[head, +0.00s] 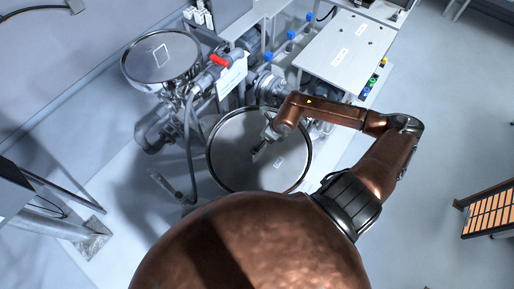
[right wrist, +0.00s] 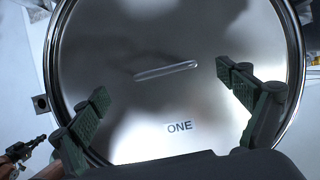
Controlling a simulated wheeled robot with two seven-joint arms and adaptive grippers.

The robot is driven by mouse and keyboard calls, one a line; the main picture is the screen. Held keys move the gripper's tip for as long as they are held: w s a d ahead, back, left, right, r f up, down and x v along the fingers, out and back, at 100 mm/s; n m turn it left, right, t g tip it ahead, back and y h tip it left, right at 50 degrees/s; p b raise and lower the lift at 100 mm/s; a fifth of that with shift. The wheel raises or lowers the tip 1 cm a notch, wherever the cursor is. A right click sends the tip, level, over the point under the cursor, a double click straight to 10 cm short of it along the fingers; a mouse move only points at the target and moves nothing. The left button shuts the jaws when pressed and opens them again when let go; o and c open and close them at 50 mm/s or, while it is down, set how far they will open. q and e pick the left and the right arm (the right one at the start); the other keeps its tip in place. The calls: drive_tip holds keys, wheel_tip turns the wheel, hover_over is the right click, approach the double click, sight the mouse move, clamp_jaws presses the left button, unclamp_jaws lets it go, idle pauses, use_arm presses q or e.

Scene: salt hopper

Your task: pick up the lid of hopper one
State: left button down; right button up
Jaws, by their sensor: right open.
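The lid of hopper one (head: 235,160) is a round, shiny steel disc with a dark rim, in the middle of the head view. In the right wrist view the lid (right wrist: 180,100) fills most of the picture. It carries a white label reading ONE (right wrist: 179,127) and a thin bar handle (right wrist: 166,70). My right gripper (head: 256,155) is over the lid in the head view. In the right wrist view its two dark green fingers (right wrist: 162,83) are spread wide, one on each side of the handle, with nothing between them touching it.
A second round steel lid (head: 160,57) with a rectangular handle is at the upper left. Pipes and a valve with a red handle (head: 219,61) stand between the hoppers. A grey cabinet (head: 345,50) is behind. An orange-slotted rack (head: 489,210) is at right.

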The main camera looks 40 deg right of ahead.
drive_tip(key=shift+x, duration=0.9)
drive_tip(key=f, duration=0.1)
drive_tip(key=f+p, duration=0.1)
drive_tip(key=f, duration=0.1)
drive_tip(key=f+p, duration=0.1)
drive_tip(key=shift+w+d+f, duration=0.15)
drive_tip(key=shift+w+f, duration=0.05)
drive_tip(key=shift+w, duration=0.2)
drive_tip(key=shift+w+f, duration=0.2)
drive_tip(key=shift+f, duration=0.3)
drive_tip(key=c, duration=2)
use_arm(q)
wheel_tip(320, 180, up, 2)
drive_tip(key=shift+r, duration=0.25)
use_arm(e)
drive_tip(key=shift+r, duration=0.1)
drive_tip(key=shift+c, duration=0.7)
use_arm(q)
drive_tip(key=shift+f, duration=0.1)
use_arm(e)
drive_tip(key=shift+r, duration=0.15)
